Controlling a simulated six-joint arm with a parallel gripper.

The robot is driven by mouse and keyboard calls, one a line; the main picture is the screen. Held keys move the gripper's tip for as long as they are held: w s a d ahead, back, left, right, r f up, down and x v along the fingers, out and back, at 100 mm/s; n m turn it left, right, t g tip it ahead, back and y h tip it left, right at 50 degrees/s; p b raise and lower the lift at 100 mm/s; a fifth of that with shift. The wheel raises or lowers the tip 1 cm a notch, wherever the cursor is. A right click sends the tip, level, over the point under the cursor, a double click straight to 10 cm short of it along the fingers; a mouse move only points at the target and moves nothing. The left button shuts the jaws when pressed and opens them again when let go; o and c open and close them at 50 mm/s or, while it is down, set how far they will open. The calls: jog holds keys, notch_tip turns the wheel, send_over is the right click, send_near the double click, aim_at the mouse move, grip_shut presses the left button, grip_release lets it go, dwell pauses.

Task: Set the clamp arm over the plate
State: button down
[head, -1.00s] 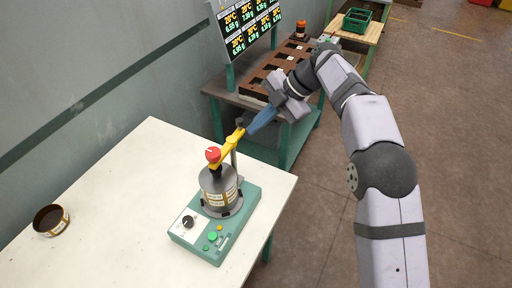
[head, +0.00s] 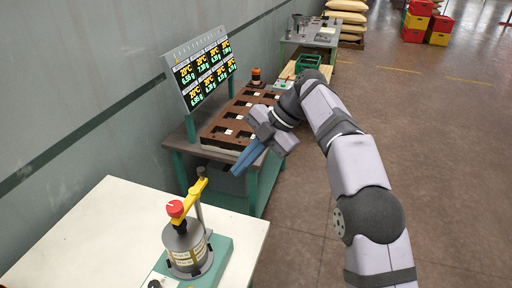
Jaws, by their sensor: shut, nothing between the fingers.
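The yellow clamp arm (head: 193,194) is held on an upright post (head: 199,215) on a teal-based device (head: 217,262) on the white table. A red knob (head: 175,208) sits at its near end, above a dark-topped grey cylinder (head: 186,250) with labels. The clamp arm appears to reach over this cylinder. No separate plate can be made out; the cylinder may hide it. My gripper (head: 238,170), with blue fingers, is shut and empty. It is to the right of the clamp arm's far end, with a visible gap between them.
The white table (head: 90,235) is mostly bare to the left. Behind it, a teal-legged bench (head: 182,140) carries a brown slotted rack (head: 222,128) and a display board (head: 203,73). A green crate (head: 308,62) stands farther back. Open floor lies to the right.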

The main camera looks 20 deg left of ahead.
jog(key=p+v, duration=0.3)
jog(key=v, duration=0.3)
jog(key=shift+w, duration=0.35)
jog(key=shift+a+r, duration=0.1)
jog(key=shift+r, duration=0.05)
